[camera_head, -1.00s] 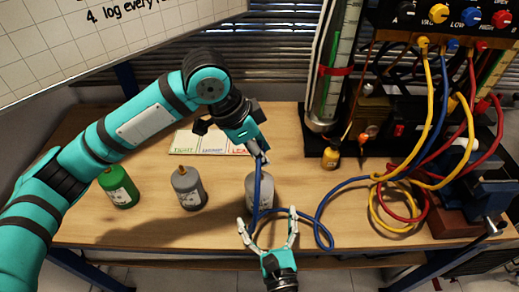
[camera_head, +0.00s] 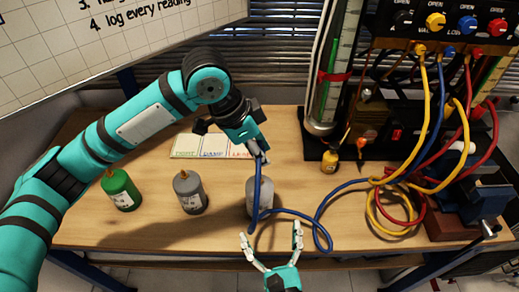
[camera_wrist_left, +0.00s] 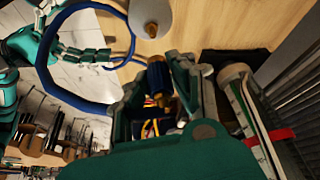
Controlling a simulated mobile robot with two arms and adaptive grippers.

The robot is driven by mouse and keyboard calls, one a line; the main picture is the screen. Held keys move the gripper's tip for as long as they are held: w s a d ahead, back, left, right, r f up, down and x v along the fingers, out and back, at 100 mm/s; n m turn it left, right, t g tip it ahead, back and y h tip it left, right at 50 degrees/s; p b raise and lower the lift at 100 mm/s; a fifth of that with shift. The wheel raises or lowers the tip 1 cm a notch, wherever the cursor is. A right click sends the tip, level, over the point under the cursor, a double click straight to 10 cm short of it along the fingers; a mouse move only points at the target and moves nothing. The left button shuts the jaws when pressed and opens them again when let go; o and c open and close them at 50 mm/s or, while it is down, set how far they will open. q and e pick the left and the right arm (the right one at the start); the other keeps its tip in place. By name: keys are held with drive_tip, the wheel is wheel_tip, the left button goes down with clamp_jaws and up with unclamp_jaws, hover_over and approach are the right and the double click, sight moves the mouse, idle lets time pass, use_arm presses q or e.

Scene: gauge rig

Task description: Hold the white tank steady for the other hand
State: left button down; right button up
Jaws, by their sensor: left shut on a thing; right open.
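The white tank (camera_head: 262,192) stands upright on the bench, with part of the blue hose (camera_head: 290,211) passing in front of it. My left gripper (camera_head: 262,155) is shut on the hose's end fitting, just above the tank. In the left wrist view the blue fitting (camera_wrist_left: 157,78) sits between the fingers, and the tank's top (camera_wrist_left: 150,14) with its brass stem is apart from it. My right gripper (camera_head: 271,238) is open and empty in front of the tank, fingers pointing toward it, not closed around it. It also shows in the left wrist view (camera_wrist_left: 103,58).
A green tank (camera_head: 121,190) and a grey tank (camera_head: 189,192) stand to the left. A label card (camera_head: 213,146) lies behind. The gauge rig (camera_head: 385,100), yellow and red hoses and a vise (camera_head: 470,200) crowd the right side.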

sight(260, 142)
use_arm(q)
drive_tip(key=shift+r+p, duration=2.35)
drive_tip(key=shift+r, duration=0.3)
